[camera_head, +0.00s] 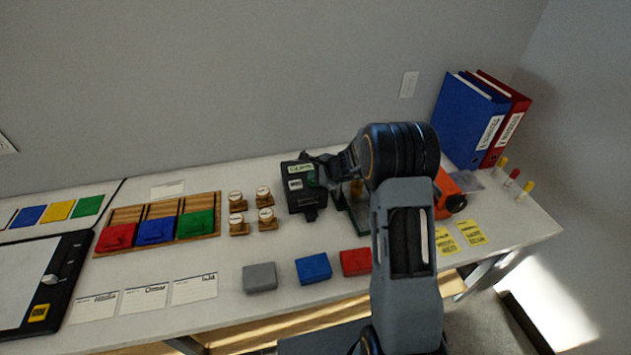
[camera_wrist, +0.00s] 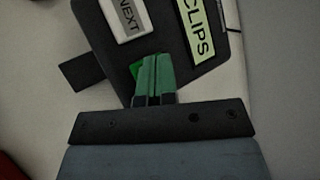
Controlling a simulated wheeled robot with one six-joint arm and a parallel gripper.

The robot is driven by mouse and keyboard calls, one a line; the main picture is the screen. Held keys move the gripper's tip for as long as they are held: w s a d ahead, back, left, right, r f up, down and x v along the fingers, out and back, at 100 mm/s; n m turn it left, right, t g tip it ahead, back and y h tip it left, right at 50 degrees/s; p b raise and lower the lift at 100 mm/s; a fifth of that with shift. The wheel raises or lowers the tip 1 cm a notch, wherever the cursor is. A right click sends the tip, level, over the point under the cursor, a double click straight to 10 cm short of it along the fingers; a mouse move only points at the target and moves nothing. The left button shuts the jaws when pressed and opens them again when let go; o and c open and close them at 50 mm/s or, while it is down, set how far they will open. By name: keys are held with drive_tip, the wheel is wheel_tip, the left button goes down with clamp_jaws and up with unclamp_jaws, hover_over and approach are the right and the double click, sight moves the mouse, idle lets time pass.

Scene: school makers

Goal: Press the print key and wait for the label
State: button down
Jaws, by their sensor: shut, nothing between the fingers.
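The black label printer (camera_head: 308,203) stands on the table in the head view, left of my arm. In the wrist view the printer (camera_wrist: 205,62) shows a pale green display reading CLIPS (camera_wrist: 198,28) and a light key marked NEXT (camera_wrist: 128,17). A bright green key (camera_wrist: 136,70) is mostly hidden by my fingertips. My gripper (camera_wrist: 155,62) is shut and empty, its green fingertips over that key. I cannot tell whether they touch or press it. A flat black tab (camera_wrist: 74,72) sticks out from the printer, with no label visible on it.
A wooden tray (camera_head: 152,245) with coloured blocks and several wooden stamps (camera_head: 238,223) lie left of the printer. Grey, blue and red blocks (camera_head: 260,278) line the front. An orange object (camera_head: 446,187), yellow labels (camera_head: 470,232) and binders (camera_head: 468,118) are right.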

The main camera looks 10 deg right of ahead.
drive_tip(key=shift+r, duration=0.45)
drive_tip(key=shift+r, duration=0.15)
wheel_tip(320, 180, up, 6)
drive_tip(key=p, duration=0.4)
drive_tip(key=shift+p, duration=0.35)
idle(0.6)
